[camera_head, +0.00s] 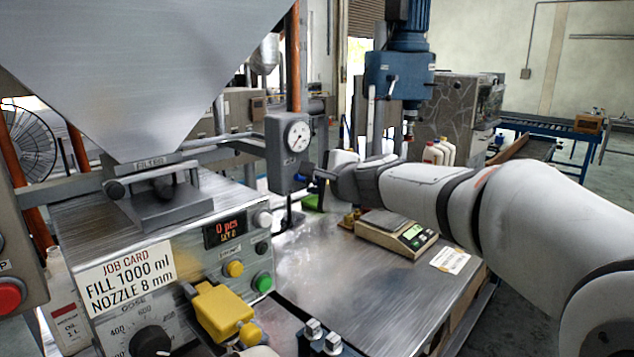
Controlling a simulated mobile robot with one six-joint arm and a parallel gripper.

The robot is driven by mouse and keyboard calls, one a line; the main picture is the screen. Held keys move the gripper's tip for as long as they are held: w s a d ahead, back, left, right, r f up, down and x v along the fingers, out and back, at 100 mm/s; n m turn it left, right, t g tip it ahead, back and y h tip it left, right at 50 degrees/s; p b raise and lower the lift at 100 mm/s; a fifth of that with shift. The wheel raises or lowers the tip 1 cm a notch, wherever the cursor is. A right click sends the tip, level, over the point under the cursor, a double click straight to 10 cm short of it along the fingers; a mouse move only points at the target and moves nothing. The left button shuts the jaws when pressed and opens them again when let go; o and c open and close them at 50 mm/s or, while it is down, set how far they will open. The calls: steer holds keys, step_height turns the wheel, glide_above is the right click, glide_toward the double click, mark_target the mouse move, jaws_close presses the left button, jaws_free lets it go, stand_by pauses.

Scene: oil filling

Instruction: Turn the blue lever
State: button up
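My arm reaches in from the right, and my gripper (322,180) is at the right side of the grey box with a round gauge (297,137). A small dark blue piece (325,174), probably the blue lever, shows at the gripper's tip beside this box. The fingers are small and partly hidden, so I cannot tell whether they touch or grip it, or how the lever is turned.
The filling machine carries a job card (128,281), a display (226,231) reading 0 pcs, a yellow part (222,311) and a dial (150,341). A metal hopper (140,70) hangs above. A scale (397,233) stands on the steel table (330,275) below my arm.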

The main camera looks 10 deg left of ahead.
steer(key=o, duration=0.3)
steer(key=shift+d, duration=0.2)
steer(key=shift+o, duration=0.2)
steer(key=v, duration=0.7)
steer(key=shift+s+d, duration=0.2)
steer(key=shift+s, duration=0.05)
steer(key=shift+r, duration=0.15)
